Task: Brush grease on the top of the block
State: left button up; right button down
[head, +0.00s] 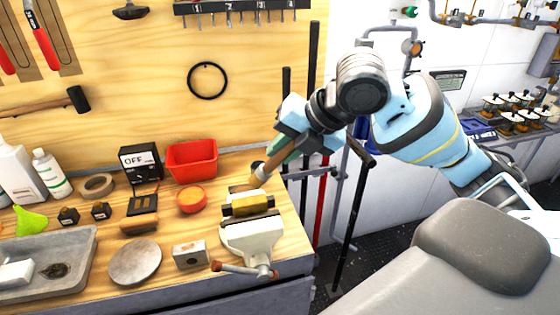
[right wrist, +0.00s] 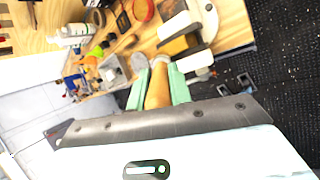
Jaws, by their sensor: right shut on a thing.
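A brass-coloured block (head: 252,206) is clamped in the white vise (head: 252,240) at the bench's right end. The block also shows in the right wrist view (right wrist: 180,45). My right gripper (head: 283,152) is shut on the wooden handle of a brush (head: 268,164), which slants down toward the left. In the right wrist view the handle (right wrist: 158,92) lies between the green fingers. The brush's end is close behind the block; I cannot tell whether they touch. A round red dish with orange content, seemingly grease (head: 191,200), stands left of the vise. My left gripper is not in view.
A red bin (head: 192,160) and an OFF display box (head: 140,164) stand behind the dish. A metal block (head: 190,254) and a round grey disc (head: 135,262) lie left of the vise. Upright bars (head: 313,100) stand beyond the bench's right edge.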

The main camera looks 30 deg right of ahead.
jog(key=shift+w+r, duration=0.1)
jog(key=shift+r, duration=1)
